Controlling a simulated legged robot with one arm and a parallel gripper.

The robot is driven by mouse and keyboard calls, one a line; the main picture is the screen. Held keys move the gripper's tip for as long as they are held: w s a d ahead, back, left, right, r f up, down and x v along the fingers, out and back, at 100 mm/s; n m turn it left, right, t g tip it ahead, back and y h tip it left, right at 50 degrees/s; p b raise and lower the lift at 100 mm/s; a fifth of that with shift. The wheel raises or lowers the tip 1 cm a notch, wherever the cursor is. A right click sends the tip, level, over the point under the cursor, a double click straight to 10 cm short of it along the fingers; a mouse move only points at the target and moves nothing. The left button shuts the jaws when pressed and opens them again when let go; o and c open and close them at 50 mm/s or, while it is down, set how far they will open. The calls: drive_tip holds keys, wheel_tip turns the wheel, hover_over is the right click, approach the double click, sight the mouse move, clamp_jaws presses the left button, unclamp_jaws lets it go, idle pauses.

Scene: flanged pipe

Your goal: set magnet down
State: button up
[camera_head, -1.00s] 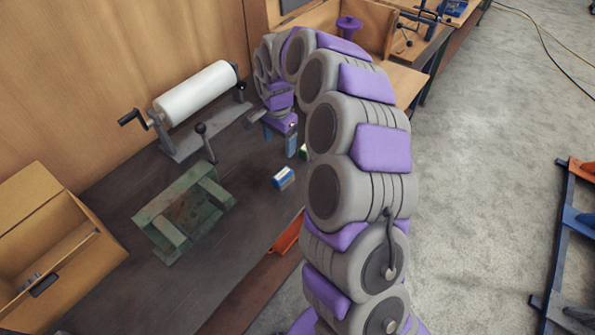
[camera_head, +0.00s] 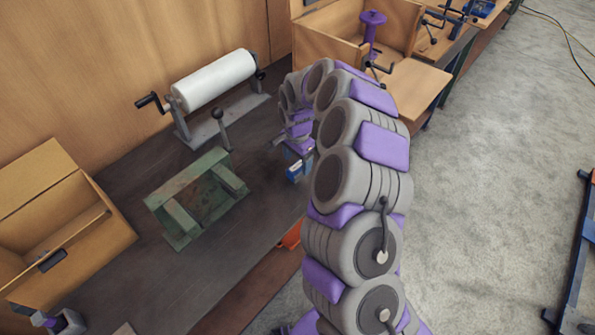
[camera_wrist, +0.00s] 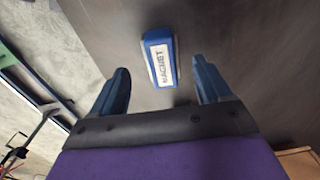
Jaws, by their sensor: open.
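The magnet (camera_wrist: 160,57) is a small blue block with a white label reading "MAGNET". In the wrist view it is between the two blue fingers of my gripper (camera_wrist: 160,68), with a visible gap on each side. My gripper is open and not clamped on it. In the head view the magnet (camera_head: 293,173) shows at the dark workbench (camera_head: 262,215), partly covered by my gripper (camera_head: 298,163). The magnet appears to rest on the bench top, but exact contact is hard to see.
A green metal block fixture (camera_head: 197,197) stands left of my gripper. Behind it is a white roller on a cranked stand (camera_head: 213,80). A wooden box (camera_head: 330,35) stands behind my arm. An orange object (camera_head: 290,236) lies near the bench's front edge.

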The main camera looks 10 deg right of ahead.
sight(297, 165)
drive_tip(key=f, duration=0.1)
drive_tip(key=f+b, duration=0.1)
drive_tip(key=f, duration=0.3)
drive_tip(key=shift+w, duration=0.25)
drive_tip(key=shift+c, duration=0.4)
clamp_jaws()
drive_tip(key=shift+r, duration=0.1)
